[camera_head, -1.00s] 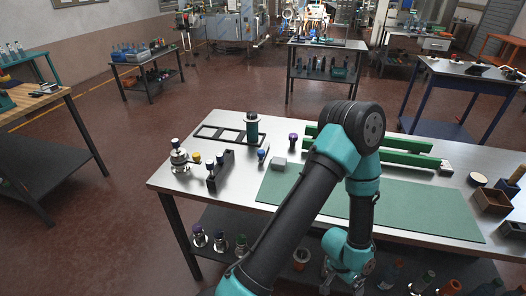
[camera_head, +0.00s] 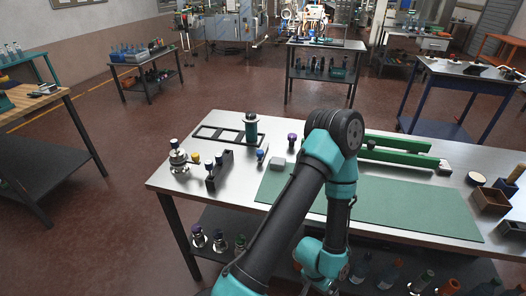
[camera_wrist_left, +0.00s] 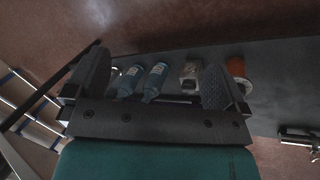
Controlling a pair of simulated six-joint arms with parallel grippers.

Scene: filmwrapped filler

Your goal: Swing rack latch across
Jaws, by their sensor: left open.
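A black rack frame (camera_head: 213,133) with square openings lies at the back left of the steel bench. I cannot make out a latch for certain on any of these. My left arm reaches up and over the bench front, with its wrist hanging low at the front edge. In the left wrist view my left gripper (camera_wrist_left: 155,72) is open and empty, its fingers wide apart above a lower shelf. My right gripper is not in view.
A metal flask (camera_head: 178,157) stands at the bench's left end. A green mat (camera_head: 400,208) covers the middle front, with green rails (camera_head: 398,157) behind it. Wooden boxes (camera_head: 490,201) sit at the right. Blue bottles (camera_wrist_left: 155,80) and other containers stand on the shelf below.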

